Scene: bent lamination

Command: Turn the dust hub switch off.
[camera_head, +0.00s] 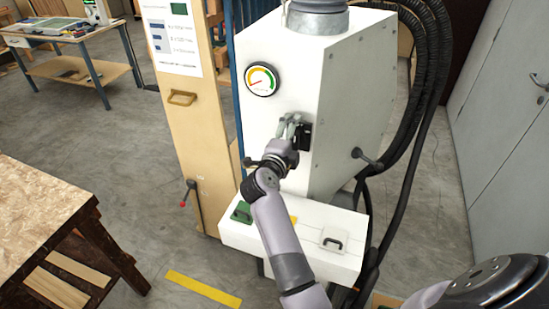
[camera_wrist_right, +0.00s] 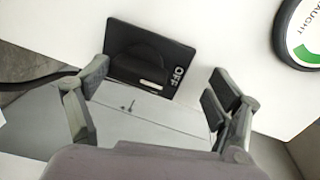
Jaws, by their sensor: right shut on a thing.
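The dust hub (camera_head: 340,85) is a large white cabinet with a round gauge on its front. Its switch (camera_head: 305,136) is a black plate, partly hidden by my gripper in the head view. In the wrist view the switch (camera_wrist_right: 150,62) shows a dark rounded knob, a pale bar on it and the word OFF beside the bar. My left gripper is out of view.
A white box (camera_head: 340,262) with handles juts out below the cabinet. Black hoses (camera_head: 420,110) run down its right side. A wooden panel (camera_head: 185,150) stands left, with a wood-topped table (camera_head: 35,205) at lower left. Grey floor lies between them.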

